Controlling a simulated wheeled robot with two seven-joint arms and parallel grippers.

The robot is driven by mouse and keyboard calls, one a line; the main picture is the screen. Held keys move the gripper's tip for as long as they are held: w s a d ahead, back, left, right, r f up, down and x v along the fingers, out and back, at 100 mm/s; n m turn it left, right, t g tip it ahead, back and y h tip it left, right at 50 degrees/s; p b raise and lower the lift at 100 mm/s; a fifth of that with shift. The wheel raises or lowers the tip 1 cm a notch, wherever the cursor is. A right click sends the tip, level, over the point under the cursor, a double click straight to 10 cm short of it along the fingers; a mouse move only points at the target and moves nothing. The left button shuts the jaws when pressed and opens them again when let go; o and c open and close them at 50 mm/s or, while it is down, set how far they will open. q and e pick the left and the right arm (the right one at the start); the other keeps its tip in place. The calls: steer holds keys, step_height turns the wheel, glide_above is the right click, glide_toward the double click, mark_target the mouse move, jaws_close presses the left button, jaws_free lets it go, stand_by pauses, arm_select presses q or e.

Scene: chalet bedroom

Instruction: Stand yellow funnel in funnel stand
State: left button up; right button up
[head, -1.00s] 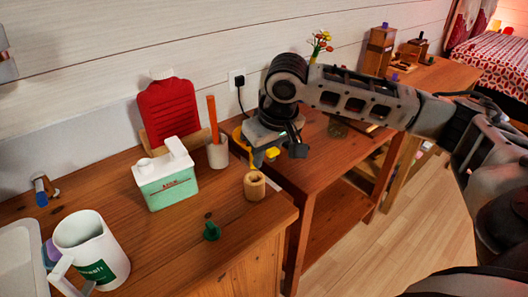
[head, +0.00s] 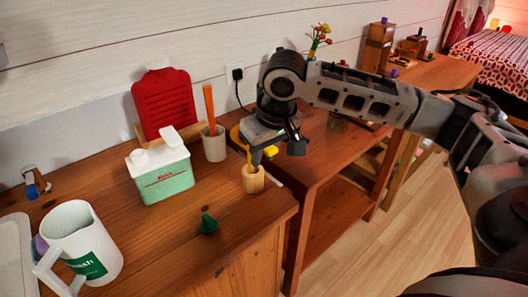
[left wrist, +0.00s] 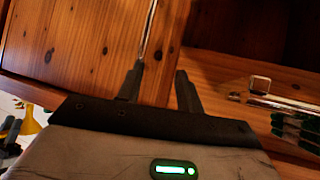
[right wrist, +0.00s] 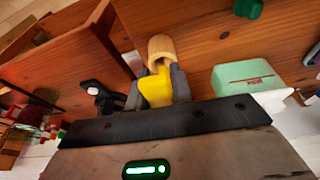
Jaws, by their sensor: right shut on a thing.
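My right gripper (right wrist: 158,82) is shut on the yellow funnel (right wrist: 155,92), with a finger on either side of it. The head view shows yellow parts of the funnel (head: 270,152) below the gripper (head: 272,153). The funnel stand (head: 253,180), a small pale wooden cup, stands upright near the table's right edge. In the right wrist view the stand (right wrist: 161,44) is directly beyond the fingertips. The funnel's narrow end is at the stand's mouth; how deep it reaches is hard to tell. My left gripper (left wrist: 160,72) is open and empty in front of wooden furniture.
A green-and-white container (head: 162,170), a grey cup with an orange stick (head: 214,144), a small green piece (head: 208,224) and a white jug (head: 92,240) share the table. A red ribbed item (head: 164,104) stands behind. A lower shelf table (head: 335,165) adjoins at right.

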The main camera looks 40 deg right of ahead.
arm_select(q)
steer(key=shift+r+p, duration=1.3)
steer(key=shift+p, duration=0.05)
arm_select(e)
steer(key=shift+s, duration=0.1)
stand_by(0.5)
steer(key=shift+f, duration=0.2)
stand_by(0.4)
arm_select(q)
steer(key=shift+f+b, duration=0.35)
steer(key=shift+b, duration=0.1)
arm_select(e)
steer(key=shift+f, duration=2.85)
steer(key=shift+f, duration=0.1)
steer(key=o, duration=1)
steer(key=shift+o, duration=0.2)
steer(key=shift+v, duration=0.95)
arm_select(q)
steer(key=shift+s+a+f+p, duration=0.1)
steer(key=shift+a+f+p, duration=0.2)
steer(key=shift+p, duration=0.4)
arm_select(e)
steer(key=v, duration=1.4)
